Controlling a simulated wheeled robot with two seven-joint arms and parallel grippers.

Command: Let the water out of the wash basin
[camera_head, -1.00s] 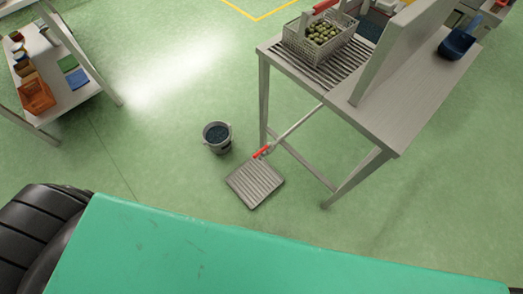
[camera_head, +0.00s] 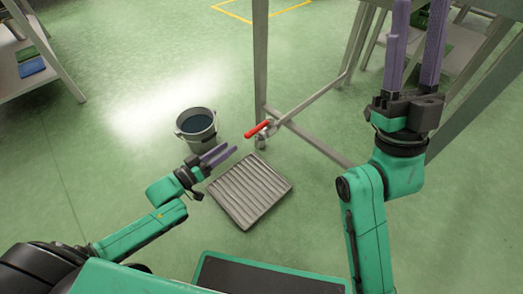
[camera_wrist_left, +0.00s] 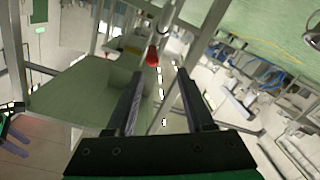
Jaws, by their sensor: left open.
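A red lever handle (camera_head: 257,129) sits on a small metal valve (camera_head: 260,142) at the end of a thin pipe (camera_head: 315,101) low beside the table leg. My left gripper (camera_head: 232,149) is open and empty, to the lower left of the lever in the head view, apart from it. In the left wrist view the red handle (camera_wrist_left: 152,56) shows beyond the tips of the open fingers (camera_wrist_left: 160,72). My right gripper (camera_head: 420,8) is open and empty at the upper right, fingers up. The wash basin and its water are not visible in the head view.
A ribbed floor grate (camera_head: 249,190) lies below the valve. A grey bucket (camera_head: 197,126) with dark contents stands left of it. A table leg (camera_head: 260,55) and low crossbars (camera_head: 318,145) stand close by. Green floor on the left is mostly free.

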